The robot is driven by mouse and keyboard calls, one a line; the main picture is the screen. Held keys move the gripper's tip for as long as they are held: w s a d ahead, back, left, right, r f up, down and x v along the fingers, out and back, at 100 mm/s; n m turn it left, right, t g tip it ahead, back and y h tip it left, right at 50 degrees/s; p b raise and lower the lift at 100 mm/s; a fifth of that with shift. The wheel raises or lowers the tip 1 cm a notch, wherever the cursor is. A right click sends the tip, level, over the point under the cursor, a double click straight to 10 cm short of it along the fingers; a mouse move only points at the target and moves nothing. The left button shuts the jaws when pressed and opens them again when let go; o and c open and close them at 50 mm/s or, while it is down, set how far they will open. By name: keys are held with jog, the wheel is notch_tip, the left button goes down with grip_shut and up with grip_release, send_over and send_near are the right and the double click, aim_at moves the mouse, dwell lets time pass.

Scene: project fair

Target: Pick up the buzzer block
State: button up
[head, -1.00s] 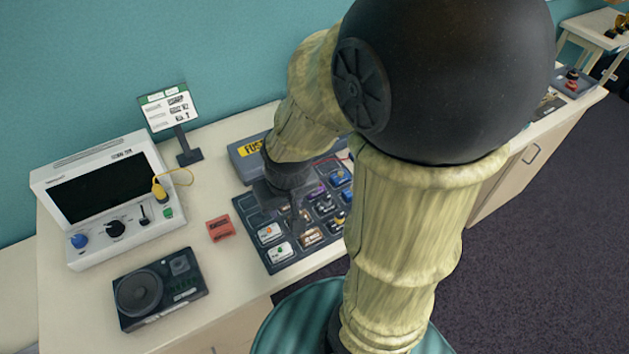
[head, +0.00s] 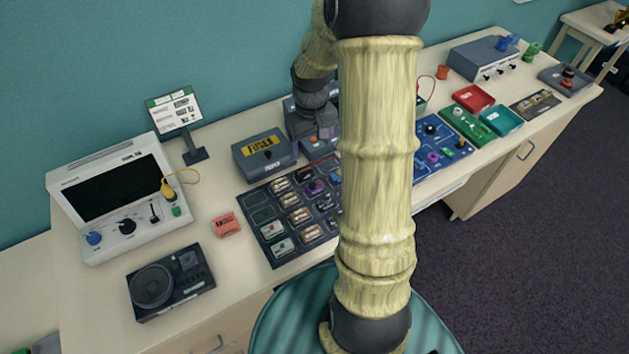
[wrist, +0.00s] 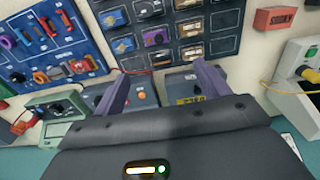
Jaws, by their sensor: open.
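A dark compartment tray (head: 262,201) holds several small blocks, and it also fills the top middle of the wrist view (wrist: 228,18). One is a purple block (head: 314,187), which shows near the tray's edge in the wrist view (wrist: 156,37). I cannot read the labels, so I cannot tell which one is the buzzer block. My gripper (head: 318,142) is above the table behind the tray. In the wrist view its two purple-grey fingers (wrist: 160,82) are spread apart with nothing between them. My arm hides the tray's right side in the head view.
A grey fuse box (head: 262,152) stands behind the tray, beside my gripper. A red sign block (head: 226,224), a speaker unit (head: 170,282) and a white screen console (head: 120,200) are to the left. A blue parts board (head: 440,143) and red (head: 473,97) and green trays (head: 503,121) are to the right.

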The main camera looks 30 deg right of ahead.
jog(key=shift+w+d, duration=0.2)
jog(key=shift+d, duration=0.3)
jog(key=shift+f, duration=0.1)
jog(key=p, duration=0.3)
send_over(314, 183)
notch_tip(314, 183, down, 11)
jog(key=shift+d+f, duration=0.1)
jog(key=shift+f, duration=0.05)
jog(key=shift+w+f, duration=0.1)
jog(key=shift+f, duration=0.35)
